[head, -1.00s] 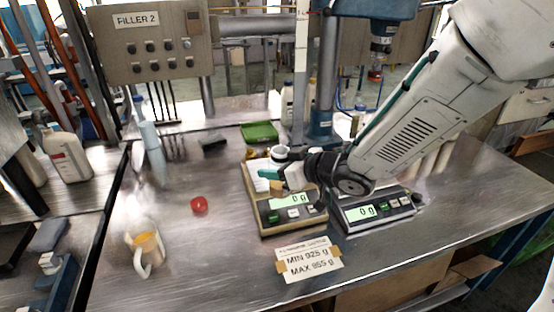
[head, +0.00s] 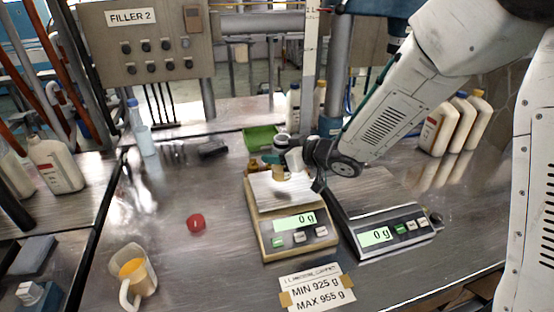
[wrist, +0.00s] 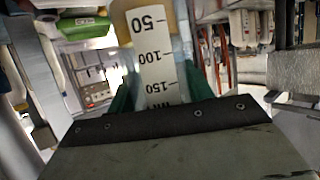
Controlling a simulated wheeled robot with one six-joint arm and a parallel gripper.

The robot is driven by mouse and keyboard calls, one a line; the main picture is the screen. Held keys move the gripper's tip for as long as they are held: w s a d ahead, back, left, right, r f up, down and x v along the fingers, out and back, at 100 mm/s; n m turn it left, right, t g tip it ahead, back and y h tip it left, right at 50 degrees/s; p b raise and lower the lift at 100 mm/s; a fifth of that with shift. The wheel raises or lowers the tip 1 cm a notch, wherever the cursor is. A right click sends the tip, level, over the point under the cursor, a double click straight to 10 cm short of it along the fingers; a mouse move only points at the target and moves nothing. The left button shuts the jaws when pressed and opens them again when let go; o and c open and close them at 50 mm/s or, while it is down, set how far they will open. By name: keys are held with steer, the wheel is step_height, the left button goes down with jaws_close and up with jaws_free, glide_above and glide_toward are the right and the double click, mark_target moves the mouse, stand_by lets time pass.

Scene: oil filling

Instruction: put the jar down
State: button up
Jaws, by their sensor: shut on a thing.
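My gripper (head: 276,159) is shut on the jar (head: 279,173), above the pan (head: 262,196) of the beige scale (head: 297,244). The jar looks upright, with a dark shadow below it on the pan. The beige scale reads 0 g, so the jar seems to hang just clear of it. In the wrist view the jar (wrist: 150,50) shows a white graduated strip marked 50, 100 and 150, with green finger parts beside it. My fingers hide part of the jar, and its base is hard to make out.
A second scale (head: 392,236), also at 0 g, stands to the right. A limit card (head: 318,288) lies in front. A red cap (head: 196,222) and a pitcher with orange contents (head: 133,285) are at left. A green tray (head: 260,138) and bottles stand behind.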

steer(key=shift+f, duration=1.45)
steer(key=o, duration=1)
steer(key=shift+f, duration=0.15)
steer(key=shift+r, duration=0.2)
steer(key=v, duration=1.2)
